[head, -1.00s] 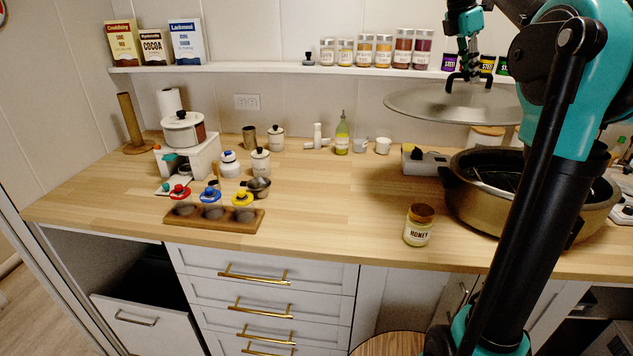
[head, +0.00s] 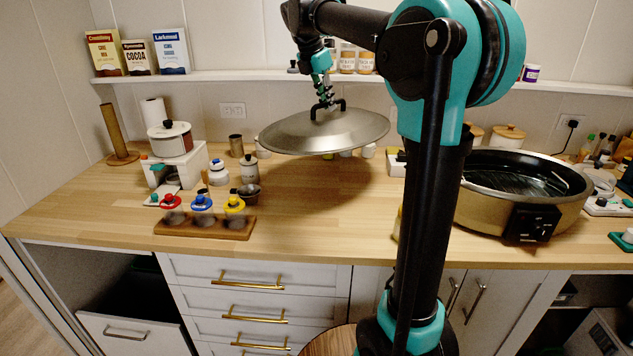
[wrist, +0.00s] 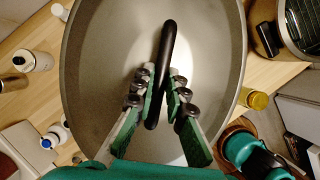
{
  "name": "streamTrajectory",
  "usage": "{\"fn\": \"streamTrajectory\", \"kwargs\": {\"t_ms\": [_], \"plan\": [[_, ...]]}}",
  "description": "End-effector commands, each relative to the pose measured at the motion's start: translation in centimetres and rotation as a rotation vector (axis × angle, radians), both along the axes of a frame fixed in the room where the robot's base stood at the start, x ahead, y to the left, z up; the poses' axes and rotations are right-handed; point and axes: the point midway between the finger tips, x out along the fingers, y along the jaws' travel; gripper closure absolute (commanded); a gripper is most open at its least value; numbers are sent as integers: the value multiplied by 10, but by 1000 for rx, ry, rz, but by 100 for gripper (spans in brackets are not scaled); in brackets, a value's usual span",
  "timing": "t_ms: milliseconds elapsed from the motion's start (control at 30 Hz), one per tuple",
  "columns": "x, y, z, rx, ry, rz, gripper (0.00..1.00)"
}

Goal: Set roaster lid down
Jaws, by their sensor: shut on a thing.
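The roaster lid (head: 325,135) is a large grey oval dome with a black loop handle (wrist: 162,75). My gripper (head: 324,104) is shut on the handle and holds the lid level in the air above the middle of the counter. In the wrist view my gripper (wrist: 160,98) has its fingers on both sides of the handle, and the lid (wrist: 105,60) fills the middle. The roaster (head: 520,197) is a tan oval pan with a dark inside and a black control box; it stands uncovered on the right, apart from the lid.
The wooden counter (head: 320,220) has free room below the lid. A wooden rack (head: 204,226) with red, blue and yellow-topped jars stands at front left. Canisters (head: 249,168) stand left of the lid. A honey jar (wrist: 255,100) is mostly hidden behind my arm in the head view.

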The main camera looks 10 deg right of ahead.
Motion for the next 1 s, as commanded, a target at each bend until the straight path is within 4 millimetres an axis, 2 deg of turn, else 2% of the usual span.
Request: {"fn": "streamTrajectory", "kwargs": {"t_ms": [167, 600, 800, 1000], "plan": [[0, 0, -30, -1, 0, 1, 100], [0, 0, -126, -1, -1, 0, 100], [0, 0, -152, -1, -1, 0, 100], [0, 0, -162, -1, -1, 0, 100]]}}
